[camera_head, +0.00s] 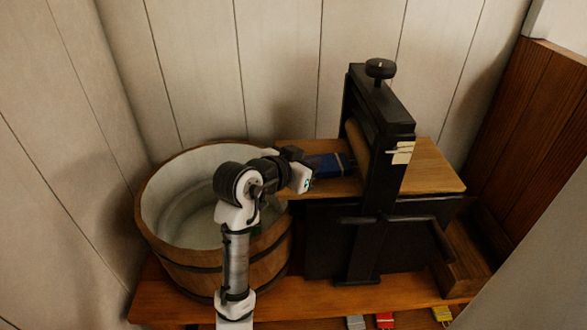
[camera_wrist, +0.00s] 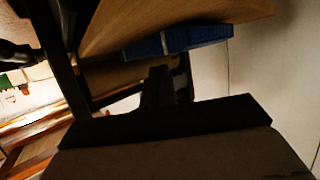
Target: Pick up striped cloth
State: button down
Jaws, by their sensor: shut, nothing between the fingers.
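A dark blue cloth (camera_head: 326,165) with a pale stripe near its end lies on the wooden board of the black roller press, on the side toward the tub. I take it to be the striped cloth. It also shows in the wrist view as a flat blue bundle (camera_wrist: 195,38) along the board's edge, with a pale band. My gripper (camera_head: 303,178) is at the cloth's left end in the head view, shut and empty. Its dark fingers (camera_wrist: 165,85) point toward the cloth in the wrist view. I cannot tell whether they touch it. My wrist hides part of the cloth's left end.
The black roller press (camera_head: 372,190) stands right of the cloth, with a screw knob on top and a crank low at front. A wooden tub (camera_head: 165,250) stands left, under my arm. Plank walls close off the back. Small coloured items lie along the bottom edge.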

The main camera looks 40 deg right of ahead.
aim_at(324, 166)
jog(key=shift+w+d, duration=0.2)
jog(key=shift+d, duration=0.65)
jog(key=shift+f+p, duration=0.45)
jog(key=shift+f+b, duration=0.4)
jog(key=shift+a+f, duration=0.15)
